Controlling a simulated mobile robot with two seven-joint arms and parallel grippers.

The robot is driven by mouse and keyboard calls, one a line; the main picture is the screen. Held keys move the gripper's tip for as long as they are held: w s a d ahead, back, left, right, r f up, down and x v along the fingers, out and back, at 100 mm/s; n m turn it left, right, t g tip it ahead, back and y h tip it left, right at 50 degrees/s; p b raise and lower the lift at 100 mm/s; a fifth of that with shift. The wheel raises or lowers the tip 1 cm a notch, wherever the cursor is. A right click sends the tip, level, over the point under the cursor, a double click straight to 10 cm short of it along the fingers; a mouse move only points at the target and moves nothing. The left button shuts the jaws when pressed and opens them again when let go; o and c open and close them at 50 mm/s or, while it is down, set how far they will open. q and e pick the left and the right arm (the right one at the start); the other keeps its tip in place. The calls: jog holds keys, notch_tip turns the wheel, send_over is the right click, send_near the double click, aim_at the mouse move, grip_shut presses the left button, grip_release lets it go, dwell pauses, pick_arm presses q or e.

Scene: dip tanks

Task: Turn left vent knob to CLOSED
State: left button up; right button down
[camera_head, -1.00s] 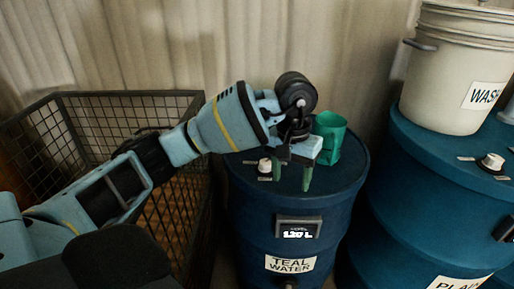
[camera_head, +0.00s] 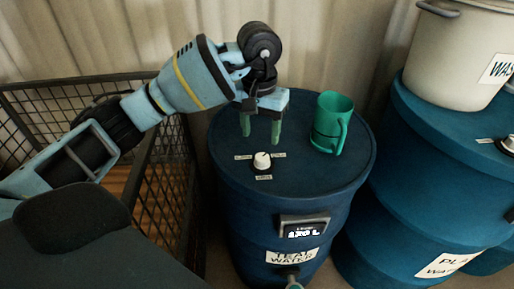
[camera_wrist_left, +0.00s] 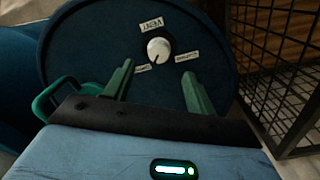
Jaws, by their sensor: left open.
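The left vent knob (camera_head: 262,161) is a small white knob on the lid of the blue teal-water drum (camera_head: 330,187), with small labels around it. My left gripper (camera_head: 261,135) is open and empty, its green fingers pointing down above the lid, behind the knob in the head view. In the left wrist view, the knob (camera_wrist_left: 158,49) shows beyond the open fingertips (camera_wrist_left: 157,70), between their lines and not touched. A dark pointer mark shows on the knob. The label words are too small to read surely. My right gripper is not in view.
A green mug (camera_head: 330,122) stands on the lid, right of my left gripper. A wire cage cart (camera_head: 165,190) is close on the left. Another blue drum (camera_head: 425,130) with a white bucket (camera_head: 455,55) stands on the right. A curtain hangs behind.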

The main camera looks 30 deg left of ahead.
aim_at(262, 158)
pick_arm(q)
jog(key=shift+d, duration=0.1)
jog(key=shift+f, duration=0.35)
jog(key=shift+d+f, duration=0.1)
jog(key=shift+f, duration=3.4)
jog(key=shift+c, duration=0.4)
jog(key=c, duration=0.9)
